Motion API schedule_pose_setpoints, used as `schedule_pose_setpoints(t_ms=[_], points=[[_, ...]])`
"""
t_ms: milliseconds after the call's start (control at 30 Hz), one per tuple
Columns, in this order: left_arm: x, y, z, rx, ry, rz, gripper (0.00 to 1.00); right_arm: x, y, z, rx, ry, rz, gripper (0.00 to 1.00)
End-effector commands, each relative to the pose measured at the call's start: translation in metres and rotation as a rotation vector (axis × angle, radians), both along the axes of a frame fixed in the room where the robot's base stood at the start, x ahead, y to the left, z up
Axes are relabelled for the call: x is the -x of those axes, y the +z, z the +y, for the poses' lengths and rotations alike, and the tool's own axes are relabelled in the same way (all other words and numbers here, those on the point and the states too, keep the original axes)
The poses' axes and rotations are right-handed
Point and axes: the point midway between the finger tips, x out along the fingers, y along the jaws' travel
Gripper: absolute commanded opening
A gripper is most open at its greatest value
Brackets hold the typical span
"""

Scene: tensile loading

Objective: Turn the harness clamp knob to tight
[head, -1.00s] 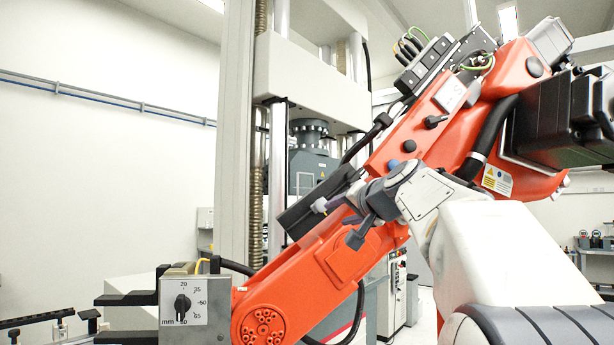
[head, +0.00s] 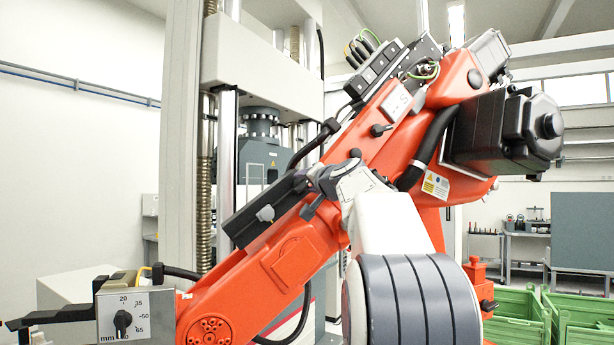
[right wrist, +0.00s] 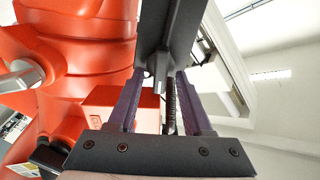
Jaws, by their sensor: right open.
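A pale winged knob (head: 265,214) sits on a long dark block on the orange arm (head: 285,265). A black winged knob (head: 382,130) is higher on the same arm. I cannot tell which one is the harness clamp knob. My right gripper (head: 300,196) is open beside the upper right end of the dark block, to the right of the pale knob. In the right wrist view its two purple fingers (right wrist: 160,76) stand apart, with the dark block (right wrist: 172,30) across their tips. My left gripper is out of view.
A grey box with a dial (head: 123,322) is at the arm's lower left end. Black hoses run along the arm. A tall testing frame (head: 180,150) stands behind it. Green crates (head: 515,318) are at the lower right.

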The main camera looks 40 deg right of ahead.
Motion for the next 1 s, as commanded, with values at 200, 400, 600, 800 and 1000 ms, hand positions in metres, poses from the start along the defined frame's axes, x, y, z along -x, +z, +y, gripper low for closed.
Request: schedule_pose_setpoints(t_ms=[200, 400, 600, 800, 1000], points=[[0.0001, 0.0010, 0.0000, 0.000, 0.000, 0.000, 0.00, -0.0027, -0.0006, -0.0009, 0.000, -0.001, -0.001, 0.50], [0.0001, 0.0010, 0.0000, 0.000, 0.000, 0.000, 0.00, -0.0026, -0.0006, -0.0009, 0.000, 0.000, 0.000, 0.08], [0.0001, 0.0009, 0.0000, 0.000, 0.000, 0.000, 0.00, -0.0024, -0.0006, -0.0008, -0.001, -0.001, 0.000, 0.00], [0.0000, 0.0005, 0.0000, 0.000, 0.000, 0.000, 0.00, -0.0023, -0.0011, -0.0011, -0.034, -0.001, -0.010, 0.00], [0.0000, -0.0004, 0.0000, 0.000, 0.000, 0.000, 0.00, -0.0021, -0.0019, -0.0016, -0.134, 0.000, -0.041, 0.00]])
